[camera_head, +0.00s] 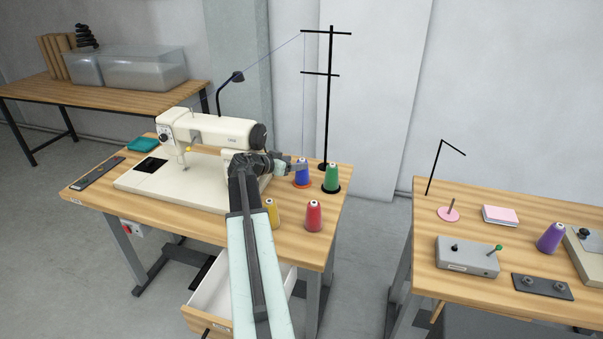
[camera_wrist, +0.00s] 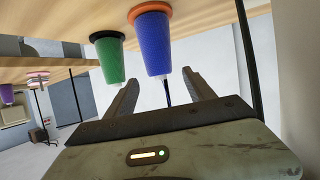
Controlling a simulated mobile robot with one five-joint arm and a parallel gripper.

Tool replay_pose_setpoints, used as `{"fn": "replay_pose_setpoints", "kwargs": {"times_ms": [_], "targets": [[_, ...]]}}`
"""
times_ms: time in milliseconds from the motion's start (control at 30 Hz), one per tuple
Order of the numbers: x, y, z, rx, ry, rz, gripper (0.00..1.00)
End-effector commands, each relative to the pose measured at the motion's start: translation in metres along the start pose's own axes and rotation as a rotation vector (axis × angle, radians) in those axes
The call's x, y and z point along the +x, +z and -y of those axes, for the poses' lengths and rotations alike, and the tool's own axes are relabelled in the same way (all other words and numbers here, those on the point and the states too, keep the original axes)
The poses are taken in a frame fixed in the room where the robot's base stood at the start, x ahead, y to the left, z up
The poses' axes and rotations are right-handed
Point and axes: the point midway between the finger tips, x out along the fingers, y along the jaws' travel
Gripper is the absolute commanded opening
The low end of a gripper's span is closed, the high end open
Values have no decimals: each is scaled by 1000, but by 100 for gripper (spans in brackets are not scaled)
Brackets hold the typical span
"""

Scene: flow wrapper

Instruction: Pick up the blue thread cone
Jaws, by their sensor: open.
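The blue thread cone (camera_head: 302,173) stands upright on an orange disc near the table's back right, beside the thread stand. In the wrist view, which is upside down, the blue cone (camera_wrist: 153,45) has its narrow tip towards the gap between my jaws. My gripper (camera_wrist: 160,86) is open, one finger on each side of that gap, with nothing held. In the head view my gripper (camera_head: 293,167) is at the upper left of the blue cone and overlaps its left side in the picture. I cannot tell whether they touch.
Red (camera_head: 314,215) and yellow (camera_head: 272,213) cones are nearer. The thread stand (camera_head: 329,95) rises behind; the sewing machine (camera_head: 205,130) is left.

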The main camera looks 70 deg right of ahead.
Motion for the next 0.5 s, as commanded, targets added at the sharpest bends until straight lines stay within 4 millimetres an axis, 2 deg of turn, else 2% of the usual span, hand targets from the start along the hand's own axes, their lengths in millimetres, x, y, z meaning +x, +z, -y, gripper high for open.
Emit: {"fn": "replay_pose_setpoints", "kwargs": {"times_ms": [133, 367, 500], "targets": [[10, 2, 1, 0, 0, 0, 63], [48, 3, 2, 0, 0, 0, 63], [49, 1, 1, -1, -1, 0, 63]]}}
